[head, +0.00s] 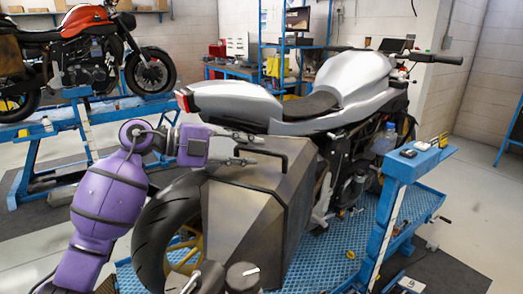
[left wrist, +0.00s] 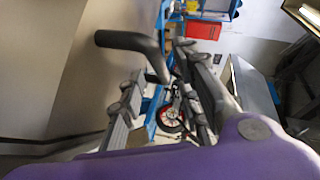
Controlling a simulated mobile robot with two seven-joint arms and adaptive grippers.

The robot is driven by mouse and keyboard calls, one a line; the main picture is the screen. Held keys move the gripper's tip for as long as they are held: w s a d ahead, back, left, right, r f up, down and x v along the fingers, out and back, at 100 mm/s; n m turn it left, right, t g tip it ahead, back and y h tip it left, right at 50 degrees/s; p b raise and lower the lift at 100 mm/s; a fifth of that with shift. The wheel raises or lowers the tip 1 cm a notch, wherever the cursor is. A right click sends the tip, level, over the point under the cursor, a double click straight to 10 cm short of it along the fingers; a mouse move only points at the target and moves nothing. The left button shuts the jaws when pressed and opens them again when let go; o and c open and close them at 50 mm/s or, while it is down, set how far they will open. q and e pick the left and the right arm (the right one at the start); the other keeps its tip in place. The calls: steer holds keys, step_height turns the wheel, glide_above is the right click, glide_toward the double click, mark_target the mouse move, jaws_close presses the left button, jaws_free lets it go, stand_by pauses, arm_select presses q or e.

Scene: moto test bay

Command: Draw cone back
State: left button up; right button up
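I cannot make out a cone in either view. My left gripper (head: 257,151) comes in from the left in the head view, over the top of a grey metal side case (head: 270,205) on the silver motorcycle. Its two fingers are apart, beside the case's black handle (head: 268,139). In the left wrist view my left gripper (left wrist: 160,62) is open too, and a black curved bar (left wrist: 130,41) reaches in between the fingers. I cannot tell whether they touch it. My right gripper is not in view.
The silver motorcycle (head: 357,75) stands on a blue lift (head: 330,238). A blue post (head: 397,205) with small items on top stands at right. An orange motorcycle (head: 85,23) is on another lift at back left. Floor shows free at right.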

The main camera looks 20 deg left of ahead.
mark_target(256, 151)
arm_select(q)
steer(key=shift+x, duration=1.9)
jaws_close()
